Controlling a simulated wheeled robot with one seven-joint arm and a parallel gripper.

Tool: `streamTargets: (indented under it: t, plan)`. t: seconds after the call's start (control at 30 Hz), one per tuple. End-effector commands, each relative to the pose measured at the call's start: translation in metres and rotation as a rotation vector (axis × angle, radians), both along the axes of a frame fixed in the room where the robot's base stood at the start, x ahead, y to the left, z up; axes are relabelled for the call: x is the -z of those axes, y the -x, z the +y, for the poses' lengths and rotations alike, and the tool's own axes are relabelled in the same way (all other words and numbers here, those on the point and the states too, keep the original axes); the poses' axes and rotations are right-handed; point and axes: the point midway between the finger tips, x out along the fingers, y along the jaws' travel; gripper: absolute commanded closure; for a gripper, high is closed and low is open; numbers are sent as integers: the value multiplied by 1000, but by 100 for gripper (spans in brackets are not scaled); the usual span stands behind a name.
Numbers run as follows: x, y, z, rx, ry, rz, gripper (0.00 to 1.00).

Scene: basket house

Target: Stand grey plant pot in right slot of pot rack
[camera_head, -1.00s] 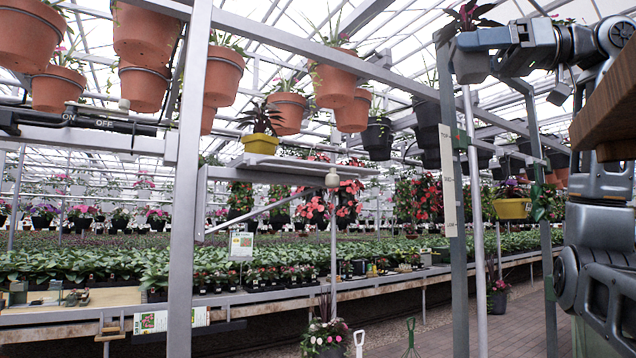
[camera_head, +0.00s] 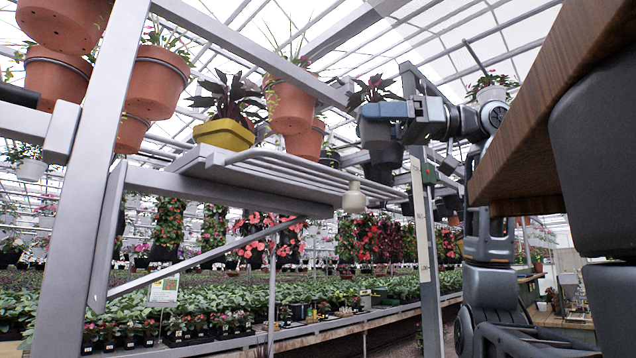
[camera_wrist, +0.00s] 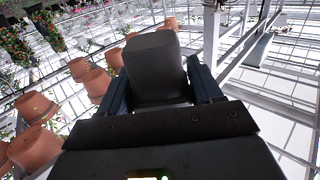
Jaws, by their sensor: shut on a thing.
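My gripper (camera_head: 396,112) is shut on the grey plant pot (camera_head: 374,132), which holds a dark reddish plant and looks roughly upright. In the wrist view the grey pot (camera_wrist: 155,60) sits between the two blue fingers. The pot rack (camera_head: 245,182) is a grey shelf with rails, braced from a post at the left. A yellow pot (camera_head: 224,134) with a dark plant stands at its left part. The right part of the rack looks empty. The held pot appears above and beyond the rack's right part; I cannot tell the distance in depth.
Terracotta pots (camera_head: 290,104) hang behind and above the rack. A beige knob (camera_head: 353,198) hangs at the rack's front edge. A green-grey post (camera_head: 424,240) stands near my gripper. A brown wooden board (camera_head: 560,110) fills the upper right.

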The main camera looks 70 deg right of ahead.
Motion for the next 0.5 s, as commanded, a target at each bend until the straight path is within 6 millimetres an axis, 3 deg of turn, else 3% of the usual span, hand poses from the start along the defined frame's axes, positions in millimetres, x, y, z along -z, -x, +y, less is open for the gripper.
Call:
streamTargets:
  t: [0.3, 0.5]
  plan:
    - [38, -60, 28, -3, -2, 1, 69]
    - [51, -79, 37, -1, -1, -1, 69]
